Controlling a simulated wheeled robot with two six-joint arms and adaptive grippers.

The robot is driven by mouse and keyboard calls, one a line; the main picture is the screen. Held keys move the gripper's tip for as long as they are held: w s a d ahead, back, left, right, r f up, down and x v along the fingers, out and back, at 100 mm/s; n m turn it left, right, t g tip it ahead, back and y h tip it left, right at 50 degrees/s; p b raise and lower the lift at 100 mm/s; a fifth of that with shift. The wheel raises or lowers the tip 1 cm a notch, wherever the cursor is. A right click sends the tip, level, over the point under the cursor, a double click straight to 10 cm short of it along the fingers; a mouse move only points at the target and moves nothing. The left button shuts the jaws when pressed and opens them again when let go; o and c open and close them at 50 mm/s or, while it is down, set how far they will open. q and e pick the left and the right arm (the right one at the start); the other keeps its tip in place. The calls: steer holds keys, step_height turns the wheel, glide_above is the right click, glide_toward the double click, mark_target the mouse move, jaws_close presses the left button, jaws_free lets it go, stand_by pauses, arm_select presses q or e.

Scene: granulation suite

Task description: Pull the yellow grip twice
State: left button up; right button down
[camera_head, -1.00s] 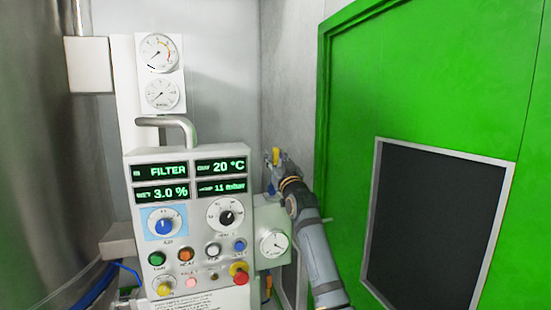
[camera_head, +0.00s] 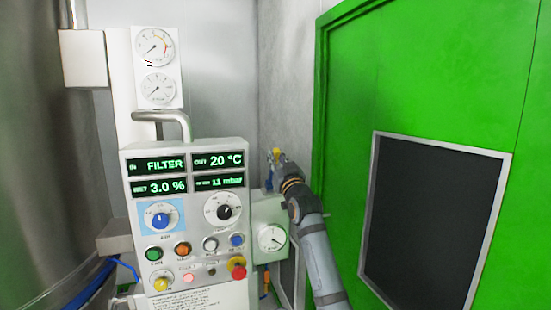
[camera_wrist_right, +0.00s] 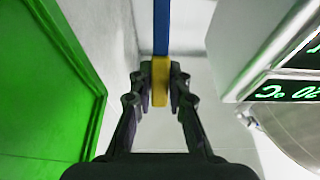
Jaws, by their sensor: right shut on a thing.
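The yellow grip (camera_wrist_right: 160,82) is at the end of a blue strap or bar (camera_wrist_right: 161,28) in the right wrist view. In the head view the yellow grip (camera_head: 277,153) shows as a small spot at the tip of my right arm. My right gripper (camera_wrist_right: 160,88) is shut on the grip, with one finger on each side of it. It also shows in the head view (camera_head: 275,161), beside the control panel and left of the green door. My left gripper is not in view.
The control panel (camera_head: 187,215) with lit displays, knobs and buttons stands left of my right arm. A small gauge box (camera_head: 271,213) is attached at its right side. The green door (camera_head: 425,90) with a dark window is close on the right.

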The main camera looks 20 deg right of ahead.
steer(key=shift+f, duration=0.25)
steer(key=shift+s+f+b, duration=0.5)
steer(key=shift+s+f, duration=0.45)
steer(key=shift+s, duration=0.3)
